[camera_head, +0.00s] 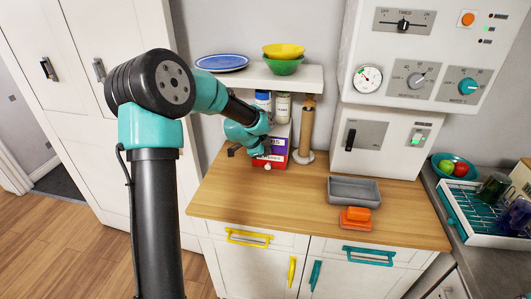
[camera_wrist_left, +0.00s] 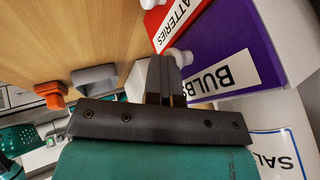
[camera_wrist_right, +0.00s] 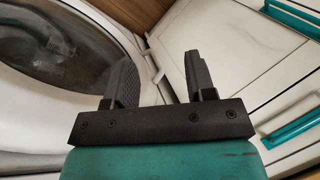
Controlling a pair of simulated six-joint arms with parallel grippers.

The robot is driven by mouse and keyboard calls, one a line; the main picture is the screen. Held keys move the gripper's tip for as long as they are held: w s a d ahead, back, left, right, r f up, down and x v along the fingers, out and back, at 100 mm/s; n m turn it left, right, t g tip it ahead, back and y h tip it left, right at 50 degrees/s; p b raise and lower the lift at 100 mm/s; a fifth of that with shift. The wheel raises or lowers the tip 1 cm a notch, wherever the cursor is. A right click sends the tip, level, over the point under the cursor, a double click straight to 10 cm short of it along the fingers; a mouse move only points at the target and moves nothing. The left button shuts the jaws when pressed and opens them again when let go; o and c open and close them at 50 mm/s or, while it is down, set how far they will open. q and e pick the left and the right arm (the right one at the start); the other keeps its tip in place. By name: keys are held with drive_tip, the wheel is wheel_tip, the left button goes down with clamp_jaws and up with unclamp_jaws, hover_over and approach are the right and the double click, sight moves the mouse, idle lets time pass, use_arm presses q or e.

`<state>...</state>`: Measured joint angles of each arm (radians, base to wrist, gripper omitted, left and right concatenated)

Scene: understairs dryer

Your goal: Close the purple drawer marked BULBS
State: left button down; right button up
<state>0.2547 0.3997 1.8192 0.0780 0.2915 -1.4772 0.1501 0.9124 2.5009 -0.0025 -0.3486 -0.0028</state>
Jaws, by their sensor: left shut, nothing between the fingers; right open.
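The purple drawer (camera_wrist_left: 235,62) with its white BULBS label (camera_wrist_left: 222,77) fills the upper right of the left wrist view. It also shows small in the head view (camera_head: 279,146), partly behind my left wrist. I cannot tell how far it stands out. My left gripper (camera_wrist_left: 165,64) is shut and empty, its fingertips close to the drawer front beside a white knob (camera_wrist_left: 181,57). Whether they touch is unclear. My right gripper (camera_wrist_right: 158,68) is open and empty, away from the drawers, and only in the right wrist view.
The red BATTERIES drawer (camera_wrist_left: 172,17) adjoins the purple one. A pepper mill (camera_head: 306,130) stands to the right. A grey tray (camera_head: 354,191) and orange object (camera_head: 356,216) are on the wooden counter (camera_head: 235,200). A shelf (camera_head: 300,79) hangs above. A round appliance door (camera_wrist_right: 55,60) is near my right gripper.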

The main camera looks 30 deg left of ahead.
use_arm(q)
drive_tip(key=shift+r, duration=0.1)
drive_tip(key=s+r, duration=0.7)
drive_tip(key=s, duration=0.2)
drive_tip(key=shift+s+r, duration=0.25)
drive_tip(key=shift+r, duration=0.15)
